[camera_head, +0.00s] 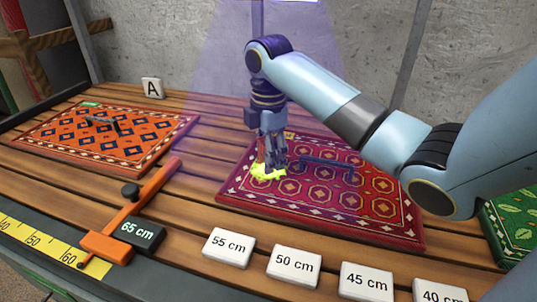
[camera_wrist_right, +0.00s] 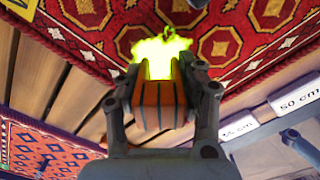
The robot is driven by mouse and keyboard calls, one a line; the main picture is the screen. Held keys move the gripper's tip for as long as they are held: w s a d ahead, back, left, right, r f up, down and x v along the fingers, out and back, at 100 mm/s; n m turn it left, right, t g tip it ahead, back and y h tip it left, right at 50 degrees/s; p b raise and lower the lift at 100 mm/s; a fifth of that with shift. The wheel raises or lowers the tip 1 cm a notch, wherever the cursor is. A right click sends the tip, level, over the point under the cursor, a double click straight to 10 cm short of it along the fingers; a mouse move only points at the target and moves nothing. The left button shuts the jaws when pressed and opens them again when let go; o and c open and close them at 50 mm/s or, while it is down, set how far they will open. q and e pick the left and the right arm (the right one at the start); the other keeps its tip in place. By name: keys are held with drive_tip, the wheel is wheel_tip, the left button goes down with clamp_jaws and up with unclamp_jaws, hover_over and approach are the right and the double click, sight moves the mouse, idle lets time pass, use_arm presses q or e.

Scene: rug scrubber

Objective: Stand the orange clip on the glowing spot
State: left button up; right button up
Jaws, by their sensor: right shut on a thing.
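The orange clip (camera_wrist_right: 158,105) sits between the fingers of my right gripper (camera_wrist_right: 160,92), which is shut on it. In the head view, my right gripper (camera_head: 271,158) points down at the left part of the red rug, and only a sliver of the clip (camera_head: 261,154) shows beside the fingers. The glowing spot (camera_head: 268,175) is a yellow patch on that rug, right under the fingertips. In the wrist view, the spot (camera_wrist_right: 157,55) shows just beyond the clip's end. I cannot tell whether the clip touches the rug. My left gripper is not in view.
The red rug (camera_head: 395,232) lies on a slatted table, with a dark handle-like bar (camera_head: 328,163) on it. An orange rug (camera_head: 60,146) lies left, a green one (camera_head: 515,228) right. An orange bar (camera_head: 150,195) and several white distance signs (camera_head: 228,247) line the front.

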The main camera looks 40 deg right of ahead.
drive_tip(key=shift+f, duration=0.6)
idle(0.4)
drive_tip(key=o, duration=1)
